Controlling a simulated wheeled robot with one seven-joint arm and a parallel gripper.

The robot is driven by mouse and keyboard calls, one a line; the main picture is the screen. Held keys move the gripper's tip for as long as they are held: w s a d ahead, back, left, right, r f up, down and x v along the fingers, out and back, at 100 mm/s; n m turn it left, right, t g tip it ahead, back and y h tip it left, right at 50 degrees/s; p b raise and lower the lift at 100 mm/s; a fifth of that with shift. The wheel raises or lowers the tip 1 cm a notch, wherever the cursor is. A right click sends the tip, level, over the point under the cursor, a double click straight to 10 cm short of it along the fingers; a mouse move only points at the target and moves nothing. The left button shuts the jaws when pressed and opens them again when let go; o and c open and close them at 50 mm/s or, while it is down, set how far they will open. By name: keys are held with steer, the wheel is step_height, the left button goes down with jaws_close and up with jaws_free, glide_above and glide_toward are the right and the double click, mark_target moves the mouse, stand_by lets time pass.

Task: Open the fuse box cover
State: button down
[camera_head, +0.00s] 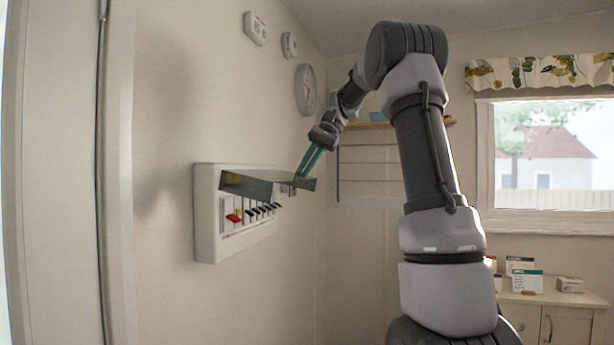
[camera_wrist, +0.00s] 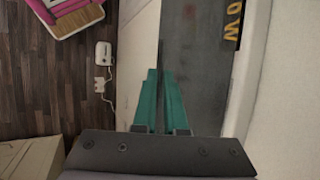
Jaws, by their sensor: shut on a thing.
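The white fuse box (camera_head: 208,215) is mounted on the left wall in the head view. Its dark translucent cover (camera_head: 250,187) is tilted up and outward, so the red switch and the row of black switches below it show. My gripper (camera_head: 302,176) has teal fingers and is shut on the cover near its right end. In the wrist view the teal fingers (camera_wrist: 160,92) meet at the cover's edge, and the grey cover (camera_wrist: 195,70) fills the middle with yellow lettering at its upper right. The exact grip contact is partly hidden by the fingers.
A round clock (camera_head: 305,90) and small white wall devices (camera_head: 255,28) are above the box. A wire rack with a shelf (camera_head: 370,165) is behind my arm. A cabinet with small boxes (camera_head: 540,297) stands at right below the window. The wall below the fuse box is clear.

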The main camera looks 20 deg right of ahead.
steer(key=shift+w+a+r, duration=0.1)
steer(key=shift+a+r, duration=0.1)
steer(key=shift+a, duration=0.2)
steer(key=c, duration=1.2)
jaws_free()
steer(key=shift+o, duration=0.8)
steer(key=shift+w+a+f, duration=0.1)
steer(key=shift+w+a, duration=0.05)
steer(key=shift+w, duration=0.05)
steer(key=shift+s+d, duration=0.1)
steer(key=shift+d, duration=0.1)
steer(key=v, duration=1)
steer(key=shift+d+r, duration=0.25)
steer(key=shift+r, duration=0.05)
